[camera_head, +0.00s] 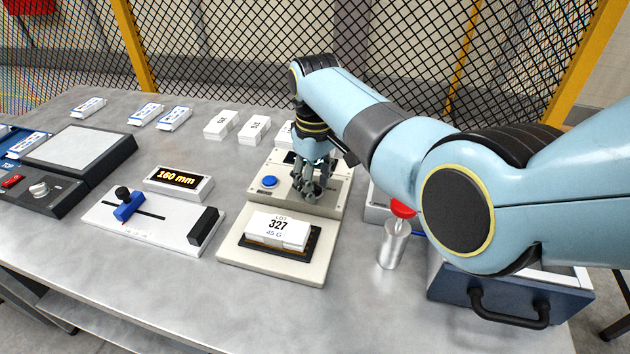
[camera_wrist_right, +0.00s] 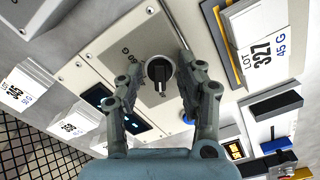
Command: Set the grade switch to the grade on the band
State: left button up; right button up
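The grade switch is a black round knob (camera_wrist_right: 160,72) with a light pointer mark on a beige panel (camera_wrist_right: 222,85). Small print beside it is too blurred to read surely. My right gripper (camera_wrist_right: 161,60) is over the knob with one finger on each side and visible gaps between. In the head view my right gripper (camera_head: 310,188) hides the knob and reaches down to the beige panel (camera_head: 335,202). A white block (camera_head: 278,231) printed "LOT 327" and "45 G" lies on a black pad in front of the panel. My left gripper is not in view.
A blue button (camera_head: 269,181) is on the panel's left. A slide gauge (camera_head: 150,222) and a "160 mm" display (camera_head: 178,181) stand to the left. A red-topped metal cylinder (camera_head: 394,245) and a dark blue drawer box (camera_head: 510,300) are to the right. White blocks (camera_head: 221,124) line the back.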

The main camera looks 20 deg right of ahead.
grip_shut()
jog(key=shift+r+m+p, duration=0.1)
jog(key=shift+m+p, duration=0.75)
jog(key=shift+m, duration=0.45)
jog(key=m+p, duration=0.1)
jog(key=m, duration=0.1)
jog(key=shift+m, duration=0.4)
jog(key=m+p, duration=0.1)
jog(key=m, duration=0.2)
jog(key=shift+w+a+m, duration=0.1)
jog(key=shift+m, duration=1.6)
jog(key=shift+p, duration=0.3)
